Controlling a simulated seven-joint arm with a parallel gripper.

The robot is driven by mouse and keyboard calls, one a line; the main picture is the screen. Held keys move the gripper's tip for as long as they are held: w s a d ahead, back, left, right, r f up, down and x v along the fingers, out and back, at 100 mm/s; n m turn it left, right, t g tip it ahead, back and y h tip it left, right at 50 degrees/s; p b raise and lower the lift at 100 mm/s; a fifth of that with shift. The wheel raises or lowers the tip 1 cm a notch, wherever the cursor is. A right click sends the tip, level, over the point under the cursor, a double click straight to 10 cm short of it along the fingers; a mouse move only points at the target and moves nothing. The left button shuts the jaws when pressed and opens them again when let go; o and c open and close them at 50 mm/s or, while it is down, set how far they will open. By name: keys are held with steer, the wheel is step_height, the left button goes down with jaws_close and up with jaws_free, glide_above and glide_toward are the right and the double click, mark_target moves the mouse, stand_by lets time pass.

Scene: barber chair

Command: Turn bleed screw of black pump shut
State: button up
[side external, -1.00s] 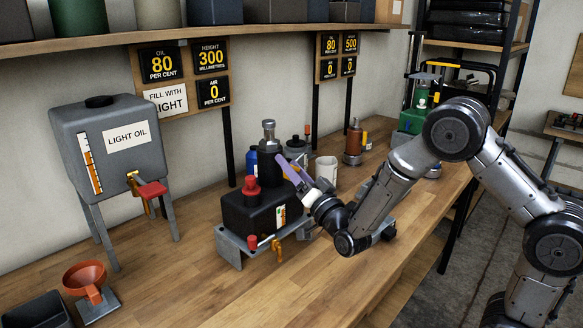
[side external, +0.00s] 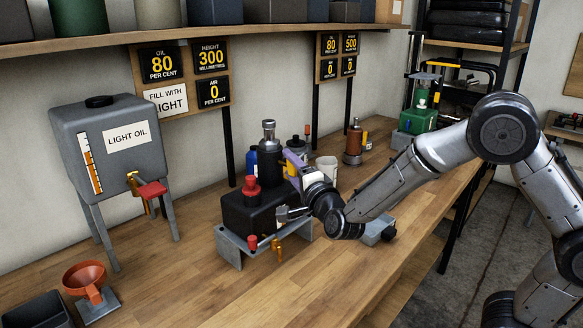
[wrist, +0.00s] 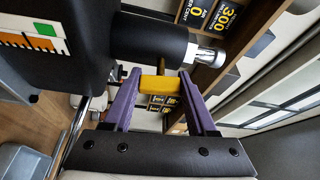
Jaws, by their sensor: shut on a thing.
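The black pump (side external: 250,213) stands on a grey metal bracket on the bench, with a black cylinder (side external: 269,150) and silver cap on top. The cylinder (wrist: 152,40) also shows in the wrist view. A yellow bar-shaped bleed screw (wrist: 158,84) sits on a short stem at the cylinder's side. My gripper (wrist: 159,80) has its two purple fingers shut on this yellow bar, one on each end.
A red-and-black cap (side external: 251,189) stands on the pump body. A red knob (side external: 252,243) and a brass tap (side external: 277,249) stick out at its front. The bench front (side external: 330,285) is clear.

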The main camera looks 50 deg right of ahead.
steer(key=shift+m, duration=0.6)
steer(key=shift+m+g, duration=0.3)
steer(key=o, duration=1.4)
steer(key=shift+c, duration=0.2)
steer(key=v, duration=1.4)
steer(key=shift+d, duration=0.1)
